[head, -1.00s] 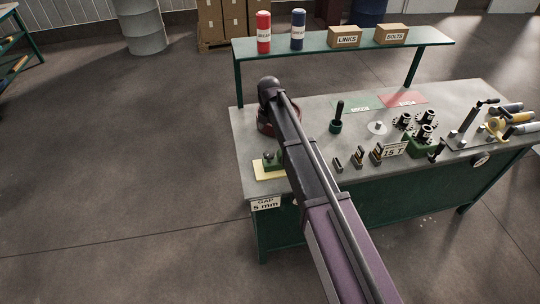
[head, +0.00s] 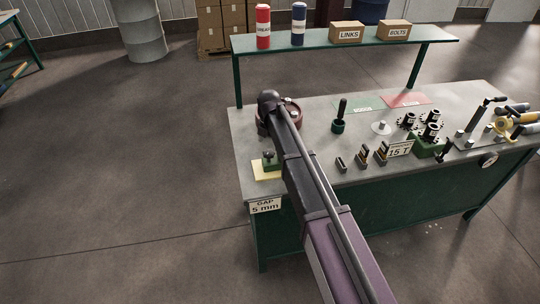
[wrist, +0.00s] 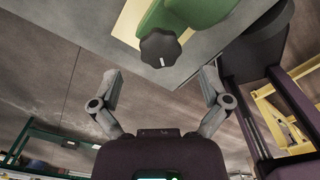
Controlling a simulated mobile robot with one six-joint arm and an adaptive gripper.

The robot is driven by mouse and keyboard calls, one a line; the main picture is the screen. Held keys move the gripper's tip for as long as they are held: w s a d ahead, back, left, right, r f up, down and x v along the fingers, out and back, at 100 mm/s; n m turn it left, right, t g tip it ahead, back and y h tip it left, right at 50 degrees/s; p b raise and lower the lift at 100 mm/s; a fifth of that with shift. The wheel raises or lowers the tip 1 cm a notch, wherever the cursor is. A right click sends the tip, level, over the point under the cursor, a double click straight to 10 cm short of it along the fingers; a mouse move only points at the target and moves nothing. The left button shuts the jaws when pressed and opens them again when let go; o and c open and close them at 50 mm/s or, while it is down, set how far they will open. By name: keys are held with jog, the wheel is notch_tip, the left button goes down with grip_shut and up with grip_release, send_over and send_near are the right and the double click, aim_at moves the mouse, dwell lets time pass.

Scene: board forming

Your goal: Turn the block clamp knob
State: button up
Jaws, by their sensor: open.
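The block clamp is a green block (head: 273,165) with a small dark knob (head: 267,154) on top, on a pale yellow pad (head: 266,176) at the bench's near left corner. In the wrist view the black lobed knob (wrist: 160,48) with a white mark stands out from the green block (wrist: 200,12). My gripper (wrist: 160,80) is open and empty. Its two fingers are spread to either side below the knob in that picture, apart from it. In the head view my arm passes just right of the block, and my gripper cannot be made out.
A dark red round fixture (head: 294,112) stands behind the block, partly hidden by my arm. A "GAP 5 mm" sign (head: 265,206) hangs at the bench's front left. Small gauge blocks (head: 361,156) and a "15 T" sign (head: 399,149) lie to the right. A shelf (head: 340,43) spans the back.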

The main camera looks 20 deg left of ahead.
aim_at(269, 151)
jog(key=shift+f+b, duration=1.6)
jog(key=shift+f, duration=0.25)
jog(key=c, duration=1.1)
jog(key=shift+d, duration=0.2)
jog(key=shift+a, duration=0.2)
